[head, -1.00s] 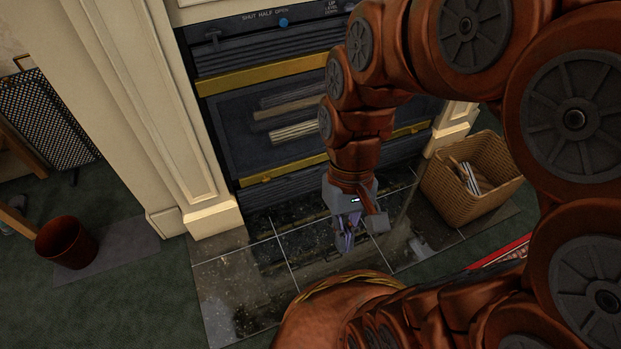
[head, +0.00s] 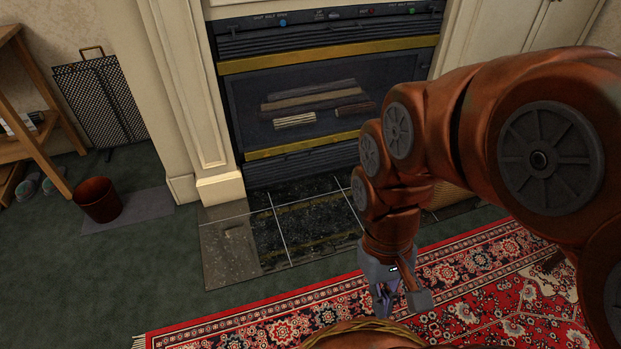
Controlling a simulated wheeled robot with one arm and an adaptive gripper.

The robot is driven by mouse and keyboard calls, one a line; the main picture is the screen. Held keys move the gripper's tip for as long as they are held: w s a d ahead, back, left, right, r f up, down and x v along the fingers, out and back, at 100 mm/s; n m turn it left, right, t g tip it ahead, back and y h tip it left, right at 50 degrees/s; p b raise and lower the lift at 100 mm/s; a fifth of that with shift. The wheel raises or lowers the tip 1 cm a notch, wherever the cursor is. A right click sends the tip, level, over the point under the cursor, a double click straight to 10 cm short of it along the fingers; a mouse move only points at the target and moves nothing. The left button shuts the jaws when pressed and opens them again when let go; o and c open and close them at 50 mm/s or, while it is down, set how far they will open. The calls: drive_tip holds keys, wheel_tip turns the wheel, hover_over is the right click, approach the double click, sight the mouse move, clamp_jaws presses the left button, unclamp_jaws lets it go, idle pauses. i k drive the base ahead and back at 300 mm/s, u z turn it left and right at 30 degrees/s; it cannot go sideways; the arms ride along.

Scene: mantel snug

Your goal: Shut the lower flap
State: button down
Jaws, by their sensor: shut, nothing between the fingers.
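The lower flap (head: 300,167) is the dark slatted panel at the foot of the fireplace, under the lower brass bar (head: 300,147). It looks upright and in line with the fireplace front, with no clear gap. Its right end is hidden behind my arm. My gripper (head: 398,303) is shut and empty. It points down over the near edge of the hearth and the rug, in front of the flap and to its right, well apart from it.
The dark tiled hearth (head: 232,253) lies before the fireplace. A red patterned rug (head: 480,270) lies nearer. A wicker basket (head: 450,194) is partly hidden behind my arm. A brown bin (head: 98,200) and a mesh screen (head: 100,100) stand left. Green carpet at left is mostly free.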

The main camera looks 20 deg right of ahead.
sight(308, 158)
drive_tip(key=u, duration=1)
drive_tip(key=i, duration=0.95)
drive_tip(key=u, duration=0.25)
